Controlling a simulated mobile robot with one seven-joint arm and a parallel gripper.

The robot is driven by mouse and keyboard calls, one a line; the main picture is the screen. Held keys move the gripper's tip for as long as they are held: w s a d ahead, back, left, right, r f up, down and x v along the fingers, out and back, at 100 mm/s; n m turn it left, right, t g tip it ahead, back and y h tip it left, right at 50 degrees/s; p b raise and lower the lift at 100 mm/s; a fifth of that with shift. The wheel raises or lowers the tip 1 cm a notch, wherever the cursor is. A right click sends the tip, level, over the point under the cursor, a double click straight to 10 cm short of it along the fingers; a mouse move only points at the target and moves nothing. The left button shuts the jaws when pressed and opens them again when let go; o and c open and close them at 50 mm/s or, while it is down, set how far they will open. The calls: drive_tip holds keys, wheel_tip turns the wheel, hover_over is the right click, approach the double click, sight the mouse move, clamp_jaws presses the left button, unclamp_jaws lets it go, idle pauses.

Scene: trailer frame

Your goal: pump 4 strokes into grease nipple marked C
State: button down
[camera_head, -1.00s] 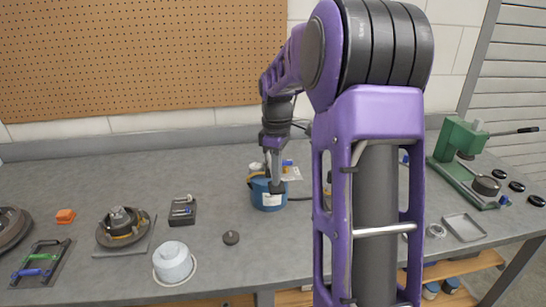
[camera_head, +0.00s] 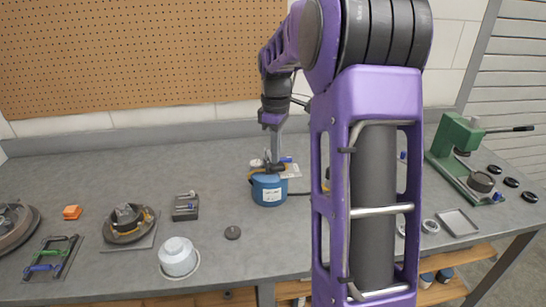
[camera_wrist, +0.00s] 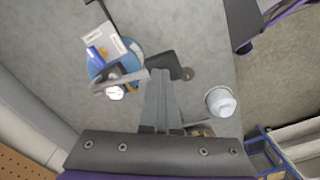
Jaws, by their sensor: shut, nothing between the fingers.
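A blue pot (camera_head: 268,192) with a white label stands at the middle of the bench; it also shows in the wrist view (camera_wrist: 132,60). Dark fittings, a white tag (camera_wrist: 105,38) and a blue piece sit on its top. A grey bar (camera_wrist: 118,82) crosses the pot top toward my fingers. My gripper (camera_head: 275,158) is above the pot top in the head view. In the wrist view its fingers (camera_wrist: 158,76) are shut and empty, beside the bar end; I cannot tell whether they touch it. No letter C or grease nipple can be made out.
A white lidded pot (camera_head: 178,257), a dark disc (camera_head: 232,232), a hub on a plate (camera_head: 128,222) and a small dark block (camera_head: 186,207) stand to the left. A green press (camera_head: 463,150) is at the right. My arm hides part of the bench.

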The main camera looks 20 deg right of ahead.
sight(276, 170)
drive_tip(key=shift+f, duration=0.1)
drive_tip(key=shift+s+a+f+b, duration=0.1)
drive_tip(key=shift+s+f+b, duration=0.1)
drive_tip(key=shift+f+b, duration=0.3)
drive_tip(key=shift+s+f+b, duration=0.15)
drive_tip(key=shift+f+b, duration=0.15)
drive_tip(key=shift+f, duration=0.3)
drive_tip(key=shift+s+f+b, duration=0.15)
drive_tip(key=shift+f+b, duration=0.6)
drive_tip(key=shift+f, duration=0.45)
